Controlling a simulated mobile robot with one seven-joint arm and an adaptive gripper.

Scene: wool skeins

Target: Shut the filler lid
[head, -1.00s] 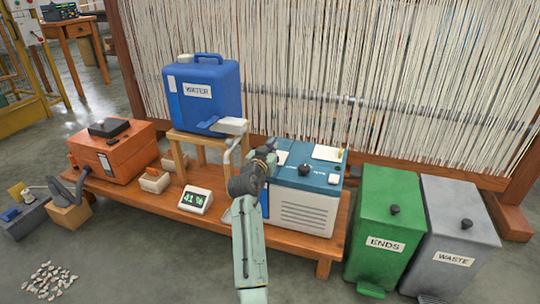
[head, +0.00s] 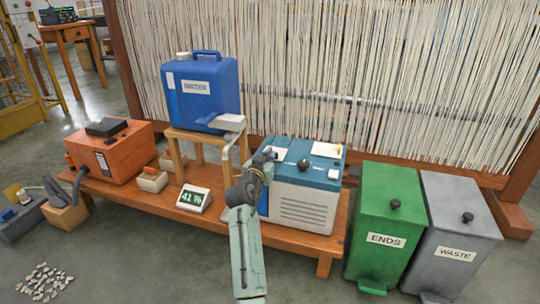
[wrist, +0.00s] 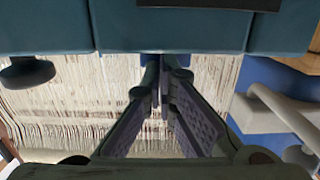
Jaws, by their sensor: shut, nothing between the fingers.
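The teal-topped white machine (head: 305,205) stands on the right half of the low wooden bench. Its top carries a black knob, white patches and a small white block. I cannot clearly pick out the filler lid or its angle in the head view. My gripper (head: 266,155) is at the left edge of that top, beside a white patch, and partly hides it. In the wrist view my gripper (wrist: 163,88) is shut and empty, its fingertips close to the middle of a teal panel (wrist: 170,30) split by two seams. Whether they touch it I cannot tell.
A blue water jug (head: 203,92) on a wooden stand (head: 173,152) is close left; its grey spout (wrist: 285,115) shows in the wrist view. A display (head: 193,198) reads 41 %. Green (head: 385,215) and grey (head: 455,225) bins stand right; the loom (head: 350,70) is behind.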

